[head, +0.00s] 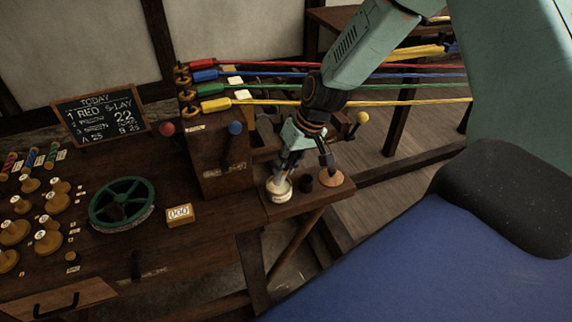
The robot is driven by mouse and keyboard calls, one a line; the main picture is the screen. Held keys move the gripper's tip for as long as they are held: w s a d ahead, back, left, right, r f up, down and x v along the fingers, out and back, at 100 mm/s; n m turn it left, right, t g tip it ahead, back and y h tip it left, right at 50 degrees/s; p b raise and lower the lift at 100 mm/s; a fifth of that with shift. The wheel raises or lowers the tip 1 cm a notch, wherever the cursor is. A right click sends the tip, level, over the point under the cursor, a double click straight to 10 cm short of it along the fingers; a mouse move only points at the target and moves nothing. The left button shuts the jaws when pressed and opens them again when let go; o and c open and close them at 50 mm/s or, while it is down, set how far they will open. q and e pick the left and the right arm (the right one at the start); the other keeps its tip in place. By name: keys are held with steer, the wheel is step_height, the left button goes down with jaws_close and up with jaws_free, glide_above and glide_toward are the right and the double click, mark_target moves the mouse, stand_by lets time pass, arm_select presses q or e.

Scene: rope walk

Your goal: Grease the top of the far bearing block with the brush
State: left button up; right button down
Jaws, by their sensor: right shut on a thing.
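My right gripper (286,166) reaches down from the upper right over the small shelf at the bench's right end. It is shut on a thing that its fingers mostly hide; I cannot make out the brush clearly. The fingertips are at the mouth of a small white pot (280,194) with a label. I cannot tell whether the held thing touches the pot's contents. The bearing blocks are not clearly distinguishable; dark parts (265,128) behind the wooden box are partly hidden by my arm. My left gripper is not in view.
A wooden box (222,180) with coloured lever knobs is to the left. Stretched coloured ropes (390,86) run behind my arm. A green handwheel (121,205) lies farther left.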

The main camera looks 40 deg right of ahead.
steer(key=shift+f+b, duration=0.5)
steer(key=shift+f, duration=0.05)
stand_by(1.4)
steer(key=shift+r, duration=0.1)
steer(key=shift+r+p, duration=0.85)
steer(key=shift+p, duration=0.15)
step_height(320, 180, up, 5)
steer(key=p, duration=0.5)
steer(key=shift+r, duration=0.15)
